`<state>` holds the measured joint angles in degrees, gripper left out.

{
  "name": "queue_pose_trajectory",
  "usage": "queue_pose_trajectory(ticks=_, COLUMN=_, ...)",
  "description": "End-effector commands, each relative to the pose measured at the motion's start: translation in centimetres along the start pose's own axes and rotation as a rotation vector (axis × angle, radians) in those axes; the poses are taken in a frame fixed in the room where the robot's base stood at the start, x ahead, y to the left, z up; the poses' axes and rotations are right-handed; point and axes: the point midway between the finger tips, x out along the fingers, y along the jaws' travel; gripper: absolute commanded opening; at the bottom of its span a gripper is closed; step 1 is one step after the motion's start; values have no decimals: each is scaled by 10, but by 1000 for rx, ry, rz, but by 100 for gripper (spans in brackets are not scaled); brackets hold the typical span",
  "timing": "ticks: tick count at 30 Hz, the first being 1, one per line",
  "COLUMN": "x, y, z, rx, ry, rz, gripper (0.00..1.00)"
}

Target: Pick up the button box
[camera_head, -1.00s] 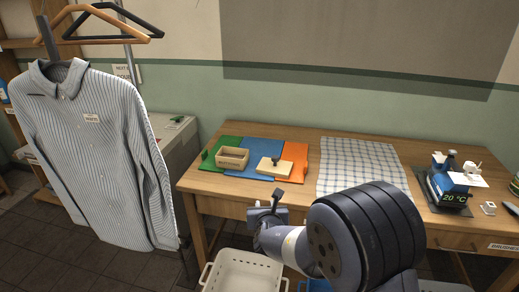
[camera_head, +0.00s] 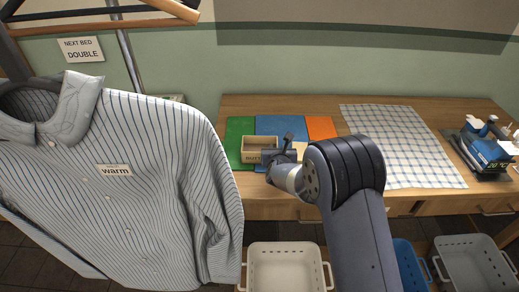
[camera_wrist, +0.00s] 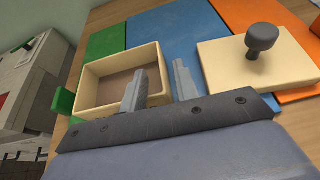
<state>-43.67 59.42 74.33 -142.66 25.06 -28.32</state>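The button box (camera_head: 259,146) is an open-topped pale wooden box with a partly hidden label starting "BUTT". It sits on the coloured boards at the left of the table. In the wrist view the box (camera_wrist: 95,96) is upright and its inside shows a brown floor. My gripper (camera_wrist: 159,66) is open, with its two grey fingers apart. One finger appears over the inside of the box and the other outside its right wall. I cannot tell whether either touches it. In the head view my gripper (camera_head: 275,155) partly covers the box's right front.
A wooden lid (camera_wrist: 225,66) with a dark knob (camera_wrist: 262,38) lies right of the box. Green (camera_head: 238,128), blue (camera_head: 280,123) and orange (camera_head: 320,126) boards lie beneath. A checked cloth (camera_head: 395,140) and a blue iron (camera_head: 488,150) are farther right. A striped shirt (camera_head: 120,200) hangs at left.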

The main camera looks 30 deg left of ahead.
Motion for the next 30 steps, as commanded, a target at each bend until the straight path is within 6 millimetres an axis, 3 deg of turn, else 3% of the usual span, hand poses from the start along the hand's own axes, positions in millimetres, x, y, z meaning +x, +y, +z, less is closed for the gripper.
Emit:
queue_pose_trajectory(ticks=6, x=19, y=-1, z=1, rx=-1, ry=0, rz=-1, gripper=29)
queue_pose_trajectory(ticks=15, x=21, y=0, z=0, rx=0, ry=0, rz=0, gripper=28)
queue_pose_trajectory(ticks=25, x=21, y=0, z=0, rx=0, ry=0, rz=0, gripper=1)
queue_pose_trajectory(ticks=30, x=21, y=0, z=0, rx=0, ry=0, rz=0, gripper=0)
